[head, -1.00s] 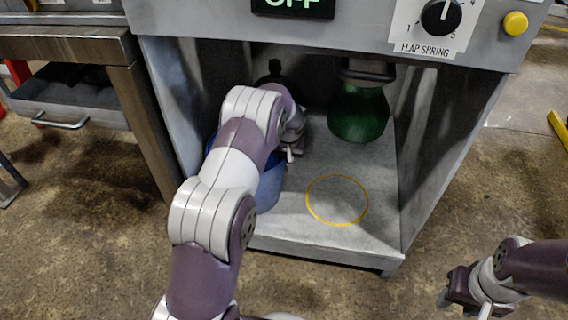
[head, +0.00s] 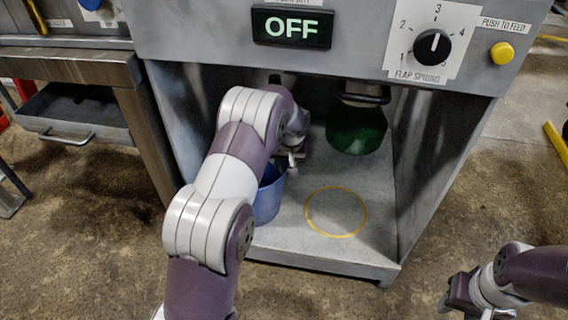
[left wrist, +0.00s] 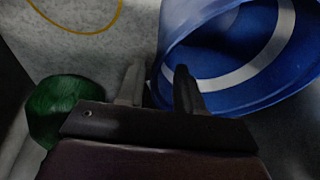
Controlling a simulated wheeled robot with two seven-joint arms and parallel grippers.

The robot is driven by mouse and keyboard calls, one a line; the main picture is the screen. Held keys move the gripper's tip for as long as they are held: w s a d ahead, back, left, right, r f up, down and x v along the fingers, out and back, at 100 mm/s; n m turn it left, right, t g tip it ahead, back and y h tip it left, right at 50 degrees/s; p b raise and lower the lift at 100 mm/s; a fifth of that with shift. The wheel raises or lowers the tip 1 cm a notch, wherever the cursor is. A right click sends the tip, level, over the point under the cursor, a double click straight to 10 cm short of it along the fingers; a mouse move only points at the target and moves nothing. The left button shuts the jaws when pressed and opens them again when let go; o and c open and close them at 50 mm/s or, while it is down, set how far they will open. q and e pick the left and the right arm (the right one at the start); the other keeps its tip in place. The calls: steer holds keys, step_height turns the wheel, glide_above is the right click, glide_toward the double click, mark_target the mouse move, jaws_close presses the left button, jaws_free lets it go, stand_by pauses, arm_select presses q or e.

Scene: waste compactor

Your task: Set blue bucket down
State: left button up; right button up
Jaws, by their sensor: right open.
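The blue bucket (head: 268,200) is at the left of the compactor's lower bay, partly hidden behind my left arm. In the left wrist view the bucket (left wrist: 180,42) fills the upper right, its mouth and a pale band showing. My left gripper (head: 293,157) is beside the bucket, inside the bay. In the left wrist view its fingers (left wrist: 160,88) stand a little apart at the bucket's near edge. I cannot tell whether they grip it, or whether the bucket bears fully on the bay floor. My right gripper (head: 459,297) is open and empty, outside the bay at lower right.
A yellow ring (head: 336,236) marks clear bay floor (head: 300,250) right of the bucket. A green rounded object (head: 357,130) is at the bay's back right, under a dark fitting. The bay's side walls bound the arm. The panel above shows an OFF display (head: 292,27).

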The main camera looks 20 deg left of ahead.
arm_select(q)
steer(key=s+d+r+m+h, duration=0.1)
steer(key=s+d+r, duration=0.4)
steer(key=s, duration=0.9)
steer(key=s+d+r+m+g+h, duration=0.1)
steer(key=s+d+r+m, duration=0.2)
steer(key=s, duration=1)
step_height(320, 180, up, 2)
steer(key=shift+s+d+r, duration=0.2)
steer(key=shift+s+d, duration=0.15)
steer(key=shift+d, duration=0.8)
